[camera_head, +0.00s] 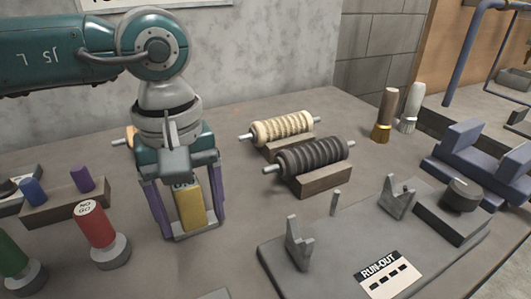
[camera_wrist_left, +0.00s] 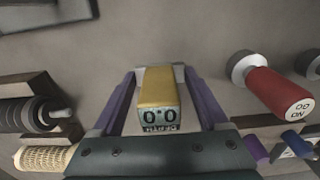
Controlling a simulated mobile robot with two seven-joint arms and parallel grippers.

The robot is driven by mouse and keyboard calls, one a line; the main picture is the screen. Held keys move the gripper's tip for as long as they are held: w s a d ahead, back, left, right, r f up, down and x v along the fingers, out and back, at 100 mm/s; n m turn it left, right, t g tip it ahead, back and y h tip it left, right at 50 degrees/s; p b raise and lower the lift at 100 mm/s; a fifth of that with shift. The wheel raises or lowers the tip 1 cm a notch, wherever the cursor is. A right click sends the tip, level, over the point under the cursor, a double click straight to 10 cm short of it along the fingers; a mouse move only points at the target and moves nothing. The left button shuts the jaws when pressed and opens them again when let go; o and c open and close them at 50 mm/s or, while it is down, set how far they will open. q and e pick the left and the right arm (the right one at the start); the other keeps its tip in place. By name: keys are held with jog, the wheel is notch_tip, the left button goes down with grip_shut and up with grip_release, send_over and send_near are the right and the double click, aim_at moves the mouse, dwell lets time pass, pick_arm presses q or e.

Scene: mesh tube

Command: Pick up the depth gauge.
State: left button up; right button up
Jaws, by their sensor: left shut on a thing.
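The depth gauge (camera_head: 190,207) is a yellow block with a small display end and a grey base. It stands upright between the two purple fingers of my left gripper (camera_head: 194,228), low at the table. My left gripper is shut on it, with gaps beside the yellow body. In the left wrist view, the gauge (camera_wrist_left: 158,90) lies between the fingers, and its display reads 0.0 upside down. Whether its base touches the table is hard to tell. My right gripper is not in view.
A red NO GO plug gauge (camera_head: 97,228) stands close on the left, near a block with blue and purple pins (camera_head: 60,200). Ribbed rollers on wooden cradles (camera_head: 325,178) lie right. A grey run-out plate (camera_head: 335,255) fills the front right. Brushes (camera_head: 384,115) stand behind.

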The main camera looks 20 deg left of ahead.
pick_arm(q)
notch_tip(320, 180, up, 20)
dwell(0.3)
jog(key=shift+f, duration=0.1)
dwell(0.7)
